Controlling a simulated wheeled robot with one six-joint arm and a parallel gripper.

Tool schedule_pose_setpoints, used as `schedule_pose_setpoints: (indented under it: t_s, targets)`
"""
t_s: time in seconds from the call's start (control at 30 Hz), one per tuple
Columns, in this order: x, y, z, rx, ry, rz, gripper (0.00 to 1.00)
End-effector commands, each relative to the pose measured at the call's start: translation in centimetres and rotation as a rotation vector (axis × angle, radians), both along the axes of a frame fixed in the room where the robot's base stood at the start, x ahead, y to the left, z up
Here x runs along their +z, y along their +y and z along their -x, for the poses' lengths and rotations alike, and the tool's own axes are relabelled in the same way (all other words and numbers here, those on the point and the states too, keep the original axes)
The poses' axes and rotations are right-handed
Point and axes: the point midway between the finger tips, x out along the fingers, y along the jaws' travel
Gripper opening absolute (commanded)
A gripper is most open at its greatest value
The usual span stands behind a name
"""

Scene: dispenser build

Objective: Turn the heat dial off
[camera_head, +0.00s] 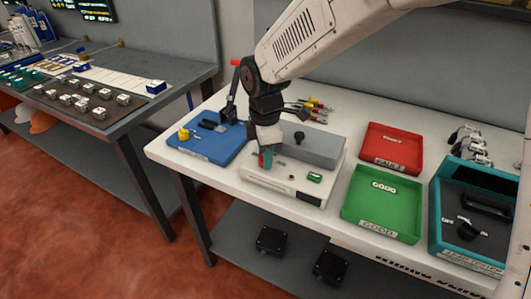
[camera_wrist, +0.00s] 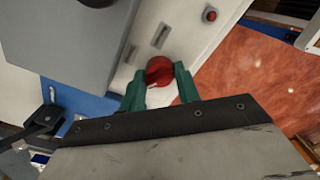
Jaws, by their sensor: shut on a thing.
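The red heat dial (camera_wrist: 158,70) sits on the top face of a white machine (camera_wrist: 195,38), between the two green fingers of my gripper (camera_wrist: 160,84). The fingers are shut on the dial, one on each side. A pale mark shows near the dial's lower edge, but I cannot read its setting. In the head view my gripper (camera_head: 265,159) points down onto the left part of the white machine (camera_head: 275,186), and its fingers hide most of the dial.
A grey block with a black knob (camera_head: 299,137) rises behind the dial. A green GOOD tray (camera_head: 375,213), a red FAULT tray (camera_head: 392,151) and a teal lead tester (camera_head: 452,232) stand to the right.

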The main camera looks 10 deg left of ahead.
Motion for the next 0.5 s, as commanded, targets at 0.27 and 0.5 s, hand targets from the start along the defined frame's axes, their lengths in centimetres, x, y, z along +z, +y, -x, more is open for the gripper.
schedule_pose_setpoints:
  t_s: [0.27,0.5]
  targets:
    - [0.08,0.06,-0.05,0.071,-0.001,-0.002,0.09]
    - [0.09,0.05,-0.05,0.084,-0.001,-0.002,0.09]
